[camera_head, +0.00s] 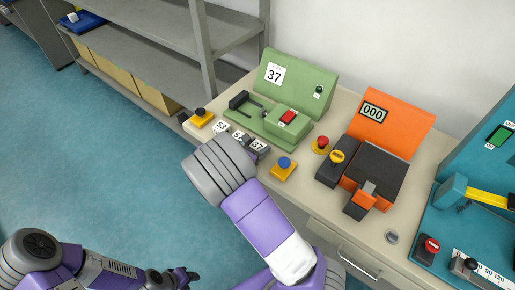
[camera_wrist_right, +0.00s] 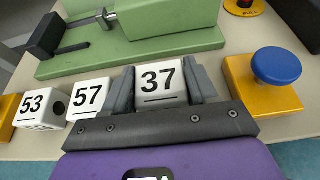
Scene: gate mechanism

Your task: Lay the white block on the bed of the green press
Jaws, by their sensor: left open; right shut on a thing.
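The green press (camera_head: 310,82) stands at the back of the bench with a 37 label on its sloped panel. Its flat green bed (camera_wrist_right: 105,58) lies just beyond my right gripper in the wrist view. A white block marked 37 (camera_wrist_right: 160,82) sits between the fingers of my right gripper (camera_wrist_right: 162,88), which is shut on it. It also shows in the head view (camera_head: 258,145), in front of the press. I cannot tell whether it touches the bench. My left gripper (camera_head: 192,275) is open and empty, low over the floor, away from the bench.
White blocks 57 (camera_wrist_right: 88,96) and 53 (camera_wrist_right: 32,107) stand left of my right gripper. A yellow base with a blue button (camera_wrist_right: 276,65) is close on its right. An orange device (camera_head: 395,125) stands further right. A grey shelf (camera_head: 150,50) is at the left.

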